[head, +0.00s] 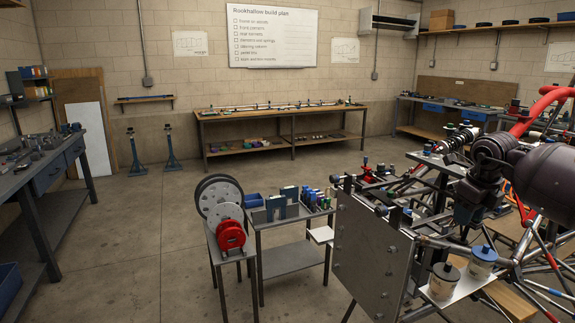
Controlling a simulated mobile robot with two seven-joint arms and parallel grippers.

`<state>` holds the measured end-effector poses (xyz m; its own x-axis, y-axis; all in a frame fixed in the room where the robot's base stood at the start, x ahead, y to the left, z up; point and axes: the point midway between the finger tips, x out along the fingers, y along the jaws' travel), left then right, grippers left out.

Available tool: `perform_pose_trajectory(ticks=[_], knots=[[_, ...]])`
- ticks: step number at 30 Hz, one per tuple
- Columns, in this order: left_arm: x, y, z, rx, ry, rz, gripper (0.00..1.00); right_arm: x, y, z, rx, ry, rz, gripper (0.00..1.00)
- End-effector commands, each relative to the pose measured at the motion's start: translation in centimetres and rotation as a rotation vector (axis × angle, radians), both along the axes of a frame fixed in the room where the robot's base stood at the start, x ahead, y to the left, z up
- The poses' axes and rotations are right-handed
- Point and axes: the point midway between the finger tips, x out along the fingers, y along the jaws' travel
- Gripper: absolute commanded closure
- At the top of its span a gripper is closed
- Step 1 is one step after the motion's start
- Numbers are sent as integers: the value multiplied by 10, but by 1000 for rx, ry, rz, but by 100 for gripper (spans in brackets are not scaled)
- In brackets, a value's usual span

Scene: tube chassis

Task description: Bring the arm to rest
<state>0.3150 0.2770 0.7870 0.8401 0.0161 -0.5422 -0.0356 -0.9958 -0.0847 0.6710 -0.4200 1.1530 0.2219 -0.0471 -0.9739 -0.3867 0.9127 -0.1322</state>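My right arm reaches in from the right edge as dark rounded links. It bends down to what looks like my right gripper (467,218), a small dark shape in front of the tube frame. Its fingers are too small and too dark against the tubes to tell open from shut, and I cannot tell whether it touches anything. My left arm and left gripper do not show.
The tube chassis (420,243) with a grey panel (374,255) and two lidded cans (445,278) stands close on the right. A small cart (288,260) and a reel stand (232,257) are left of it. A workbench (50,170) lines the left; open floor (140,250) lies between.

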Motion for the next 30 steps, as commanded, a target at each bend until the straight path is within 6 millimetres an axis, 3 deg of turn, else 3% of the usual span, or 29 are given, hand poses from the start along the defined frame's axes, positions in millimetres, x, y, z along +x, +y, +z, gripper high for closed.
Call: perform_pose_trajectory(ticks=[5, 9, 15, 18, 23, 26, 30], knots=[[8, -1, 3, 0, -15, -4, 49, 17, 49, 14, 229, -143, 70, 60], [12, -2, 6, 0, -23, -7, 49, 28, 112, 44, 509, -280, 134, 60], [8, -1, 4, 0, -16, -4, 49, 21, 201, 70, 1009, -383, 124, 60], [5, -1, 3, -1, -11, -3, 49, 13, 232, 74, 1273, -391, 43, 60], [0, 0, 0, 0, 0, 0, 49, 0, 252, 64, 1682, -350, -220, 60], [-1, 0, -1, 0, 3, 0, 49, -6, 249, 45, 1883, -302, -444, 60], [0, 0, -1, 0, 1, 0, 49, -17, 236, 4, 2078, -220, -788, 60]])
